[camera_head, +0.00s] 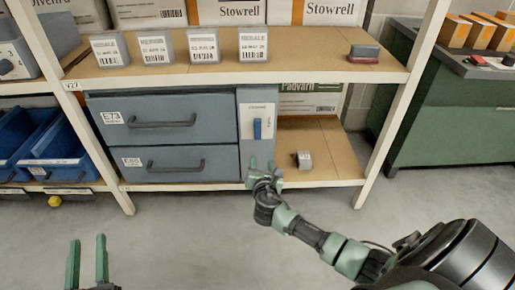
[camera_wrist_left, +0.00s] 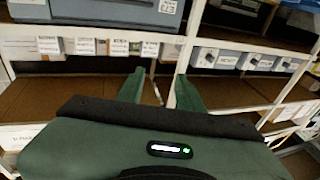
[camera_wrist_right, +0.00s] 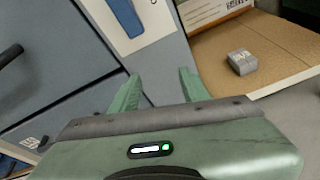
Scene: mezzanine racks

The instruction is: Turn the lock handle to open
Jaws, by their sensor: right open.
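The lock handle (camera_head: 257,128) is a small blue lever on a white plate, on the grey panel right of two drawers. It points up and down in the head view. It also shows at the top of the right wrist view (camera_wrist_right: 125,17). My right gripper (camera_head: 262,165) is open and empty, just below the handle and apart from it; its fingers (camera_wrist_right: 160,88) point toward the panel. My left gripper (camera_head: 87,242) is open and empty, low at the left, away from the rack. The left wrist view shows its spread fingers (camera_wrist_left: 160,85) with nothing between them.
The upper drawer (camera_head: 150,120) and lower drawer (camera_head: 180,164) are shut. A small grey box (camera_head: 304,160) lies on the shelf right of the panel. Several label boxes stand on the shelf above. Blue bins (camera_head: 50,155) are at the left. A rack post (camera_head: 400,105) stands at the right.

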